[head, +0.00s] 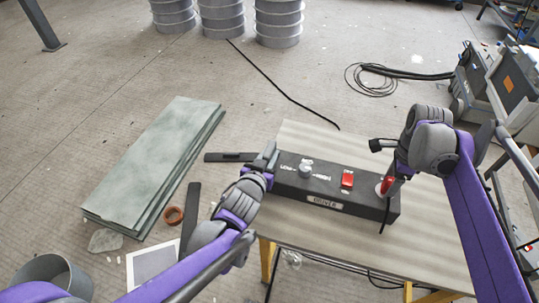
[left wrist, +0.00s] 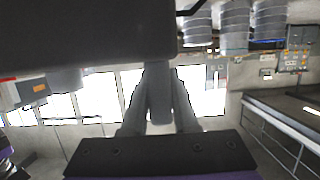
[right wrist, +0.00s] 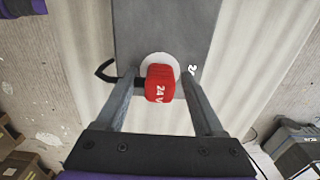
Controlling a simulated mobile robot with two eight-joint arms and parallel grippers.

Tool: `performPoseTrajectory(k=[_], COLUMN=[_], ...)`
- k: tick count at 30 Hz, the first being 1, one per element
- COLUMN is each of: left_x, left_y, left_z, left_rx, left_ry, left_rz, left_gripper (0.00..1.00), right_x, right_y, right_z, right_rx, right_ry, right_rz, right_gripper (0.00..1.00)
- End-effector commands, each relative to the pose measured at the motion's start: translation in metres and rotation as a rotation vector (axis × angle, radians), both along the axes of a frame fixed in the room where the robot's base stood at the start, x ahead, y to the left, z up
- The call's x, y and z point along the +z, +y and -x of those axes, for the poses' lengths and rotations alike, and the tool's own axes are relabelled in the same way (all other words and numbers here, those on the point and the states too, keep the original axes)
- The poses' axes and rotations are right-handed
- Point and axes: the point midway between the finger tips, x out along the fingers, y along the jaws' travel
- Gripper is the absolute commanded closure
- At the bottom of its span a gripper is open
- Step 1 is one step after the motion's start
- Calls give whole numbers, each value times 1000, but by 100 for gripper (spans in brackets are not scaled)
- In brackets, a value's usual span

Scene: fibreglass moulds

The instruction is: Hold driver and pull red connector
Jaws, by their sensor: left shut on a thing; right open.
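The driver (head: 330,199) is a long dark box lying on a small wooden table. It has a grey knob (head: 306,168), a red switch (head: 347,179) and a "DRIVER" label. The red connector (head: 387,184) sits at the driver's right end. In the right wrist view the connector (right wrist: 160,84), marked "24 V", is in a round white socket. My left gripper (head: 271,155) is shut on the driver's left end; the driver fills the upper left of the left wrist view (left wrist: 80,35). My right gripper (right wrist: 160,88) is open, with its fingers on either side of the connector, apart from it.
The wooden table (head: 430,250) has bare room in front and to the right. A dark cable (right wrist: 104,72) is beside the connector. Stacked greenish slabs (head: 150,160), an orange tape roll (head: 174,215) and a grey bucket (head: 55,275) are on the floor at left. Grey equipment (head: 490,80) stands at right.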

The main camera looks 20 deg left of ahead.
Motion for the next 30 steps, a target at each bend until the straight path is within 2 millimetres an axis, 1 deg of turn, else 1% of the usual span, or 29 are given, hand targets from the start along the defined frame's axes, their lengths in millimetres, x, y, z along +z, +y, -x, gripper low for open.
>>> performPoseTrajectory(k=[15,17,18,20,21,23,27,30], left_x=[0,0,0,0,0,0,0,0], left_y=[0,0,0,0,0,0,0,0], left_z=[0,0,0,0,0,0,0,0], left_rx=[-1,-1,-1,-1,-1,-1,-1,-1], left_ry=[-1,-1,-1,-1,-1,-1,-1,-1], left_rz=[0,0,0,0,0,0,0,0], left_gripper=[100,100,100,100,100,100,100,100], right_x=[0,0,0,0,0,0,0,0], right_y=[0,0,0,0,0,0,0,0], right_z=[0,0,0,0,0,0,0,0], right_rx=[0,0,0,0,0,0,0,0], right_ry=[0,0,0,0,0,0,0,0], right_rz=[0,0,0,0,0,0,0,0], right_gripper=[30,39,46,57,64,75,100,100])
